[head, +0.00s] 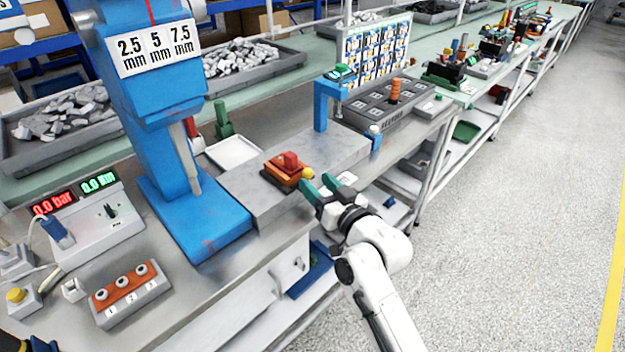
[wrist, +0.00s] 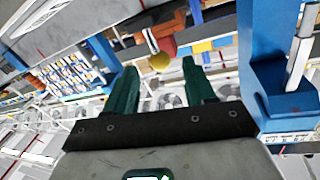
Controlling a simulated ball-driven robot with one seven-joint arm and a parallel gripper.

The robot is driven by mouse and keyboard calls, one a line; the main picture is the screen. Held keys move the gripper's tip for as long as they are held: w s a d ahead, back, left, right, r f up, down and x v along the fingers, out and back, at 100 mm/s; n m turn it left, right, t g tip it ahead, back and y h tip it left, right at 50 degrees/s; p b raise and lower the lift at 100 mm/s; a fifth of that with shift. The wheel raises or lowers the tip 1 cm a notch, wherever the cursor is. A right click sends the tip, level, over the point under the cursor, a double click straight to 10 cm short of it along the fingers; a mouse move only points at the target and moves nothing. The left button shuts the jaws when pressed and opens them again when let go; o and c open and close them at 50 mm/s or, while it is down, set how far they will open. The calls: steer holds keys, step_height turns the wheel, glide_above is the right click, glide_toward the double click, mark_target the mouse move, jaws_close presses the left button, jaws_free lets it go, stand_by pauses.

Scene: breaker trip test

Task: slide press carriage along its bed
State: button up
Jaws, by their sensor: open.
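The press carriage (head: 284,175) is an orange-red block with a red piece on top and a yellow ball knob (head: 308,173) on its near right side. It sits on the grey bed (head: 334,150), between the blue press and a blue arch. My gripper (head: 318,186) has green fingers and is open, just right of the knob. In the wrist view the knob (wrist: 160,62) lies beyond and between the tips of the open fingers (wrist: 160,78), with the orange carriage (wrist: 170,38) behind it. I cannot tell whether a finger touches the knob; nothing is held.
The tall blue press (head: 195,215) stands left of the carriage, and the blue arch (head: 327,100) stands on the bed's far end. A grey block with an orange peg (head: 395,90) is behind it. A three-button box (head: 130,295) is front left. The floor at right is clear.

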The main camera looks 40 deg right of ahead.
steer(key=s+a+b, duration=0.1)
steer(key=s, duration=0.6)
steer(key=shift+s, duration=0.25)
steer(key=shift+a+f, duration=0.1)
steer(key=shift+a, duration=0.05)
